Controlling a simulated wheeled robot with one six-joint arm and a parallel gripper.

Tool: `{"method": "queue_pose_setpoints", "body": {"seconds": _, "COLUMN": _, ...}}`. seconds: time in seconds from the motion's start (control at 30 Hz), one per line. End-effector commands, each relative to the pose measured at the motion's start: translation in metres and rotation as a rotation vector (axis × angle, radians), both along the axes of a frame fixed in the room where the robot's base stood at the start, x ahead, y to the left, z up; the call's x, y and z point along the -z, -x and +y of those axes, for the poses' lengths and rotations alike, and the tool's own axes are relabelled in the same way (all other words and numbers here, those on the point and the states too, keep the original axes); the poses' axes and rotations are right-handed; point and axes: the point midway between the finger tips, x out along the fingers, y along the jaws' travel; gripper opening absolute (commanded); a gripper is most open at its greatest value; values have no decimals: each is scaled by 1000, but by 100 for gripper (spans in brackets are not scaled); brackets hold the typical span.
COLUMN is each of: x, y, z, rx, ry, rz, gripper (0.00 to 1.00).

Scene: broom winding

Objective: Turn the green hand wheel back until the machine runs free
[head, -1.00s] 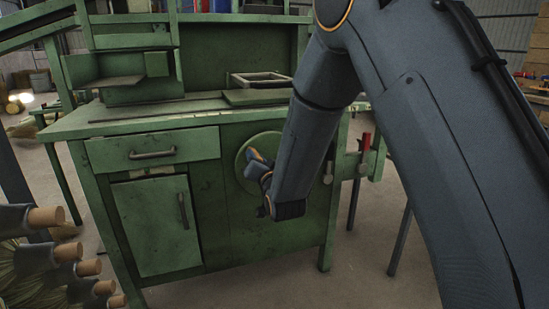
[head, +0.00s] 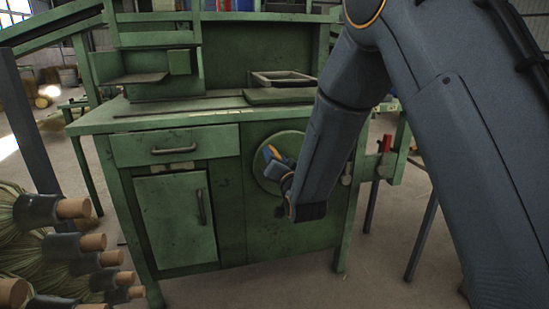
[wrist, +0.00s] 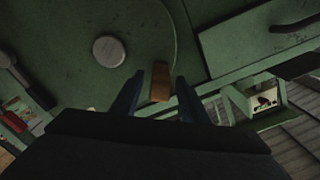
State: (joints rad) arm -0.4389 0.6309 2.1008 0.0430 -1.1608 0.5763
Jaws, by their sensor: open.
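The green hand wheel (head: 286,141) is a round disc on the front of the green machine bench, partly hidden behind my arm in the head view. In the wrist view its flat green face (wrist: 145,28) fills the upper left, with a round grey hub (wrist: 108,50). A wooden handle (wrist: 160,82) stands near the wheel's rim. My gripper (wrist: 158,78) is open, with one dark finger on each side of the handle. I cannot tell whether either finger touches it. In the head view my gripper (head: 277,168) is at the wheel's front.
The green bench (head: 180,118) has a drawer (head: 175,146) and a cupboard door (head: 175,222) left of the wheel. A red-handled lever (head: 386,144) stands at its right. Several brooms with wooden ends (head: 75,209) crowd the lower left. Floor shows in front of the bench.

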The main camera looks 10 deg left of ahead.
Motion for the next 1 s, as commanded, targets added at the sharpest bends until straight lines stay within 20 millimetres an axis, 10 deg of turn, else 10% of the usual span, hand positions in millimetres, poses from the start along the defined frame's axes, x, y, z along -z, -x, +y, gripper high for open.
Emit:
{"method": "queue_pose_setpoints", "body": {"seconds": 0.43, "x": -1, "y": 60, "z": -24, "rx": -1, "ry": 0, "rz": 1, "gripper": 41}}
{"method": "queue_pose_setpoints", "body": {"seconds": 1.0, "x": 0, "y": 68, "z": -30, "rx": 2, "ry": 33, "rz": 37, "gripper": 41}}
